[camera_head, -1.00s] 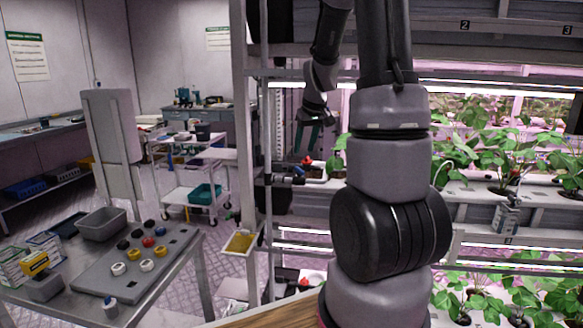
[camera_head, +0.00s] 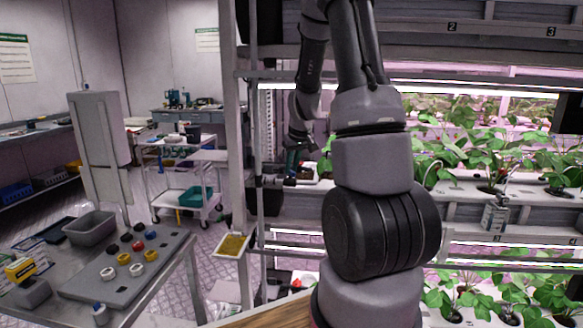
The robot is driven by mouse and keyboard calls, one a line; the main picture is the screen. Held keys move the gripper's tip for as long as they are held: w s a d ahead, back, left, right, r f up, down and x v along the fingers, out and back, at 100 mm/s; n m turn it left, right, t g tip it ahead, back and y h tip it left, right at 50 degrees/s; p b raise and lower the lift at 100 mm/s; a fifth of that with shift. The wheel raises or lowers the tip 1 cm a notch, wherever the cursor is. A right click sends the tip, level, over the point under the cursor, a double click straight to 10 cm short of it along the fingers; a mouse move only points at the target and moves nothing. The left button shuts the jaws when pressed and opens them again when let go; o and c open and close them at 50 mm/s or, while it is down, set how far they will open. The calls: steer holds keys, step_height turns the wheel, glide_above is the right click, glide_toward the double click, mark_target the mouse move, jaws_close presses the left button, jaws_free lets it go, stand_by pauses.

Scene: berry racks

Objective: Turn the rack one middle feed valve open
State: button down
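My gripper (camera_head: 294,164) is lowered at the left end of the rack, at the middle shelf. Its dark fingers point down in front of a small white tray-like part at the shelf's end. The middle feed valve's red handle is mostly hidden behind or between the fingers, so I cannot tell whether they touch it. The finger gap is too small and dark to read. A lower red valve handle (camera_head: 297,284) shows at the shelf below, partly behind my arm.
The rack's upright post (camera_head: 234,130) stands left of my gripper. A yellow sticky card (camera_head: 233,244) hangs beside it. Leafy plants (camera_head: 480,155) fill the shelves right of my arm. A grey table (camera_head: 150,303) with coloured caps is at the left; a white cart (camera_head: 190,155) stands behind.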

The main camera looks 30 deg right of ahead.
steer(key=shift+d+n, duration=0.1)
steer(key=shift+n, duration=0.2)
steer(key=n, duration=0.1)
steer(key=n+y, duration=0.1)
steer(key=n, duration=0.1)
steer(key=shift+d+n+y, duration=0.2)
steer(key=shift+n+y, duration=0.1)
steer(key=n+y, duration=0.1)
steer(key=n, duration=0.2)
steer(key=n+g+y, duration=0.1)
steer(key=n, duration=0.2)
steer(key=shift+w+d+n+g, duration=0.2)
steer(key=shift+n+g, duration=0.1)
steer(key=shift+n, duration=0.1)
stand_by(0.3)
steer(key=c, duration=0.8)
jaws_free()
steer(key=shift+c, duration=0.2)
steer(key=shift+a, duration=0.1)
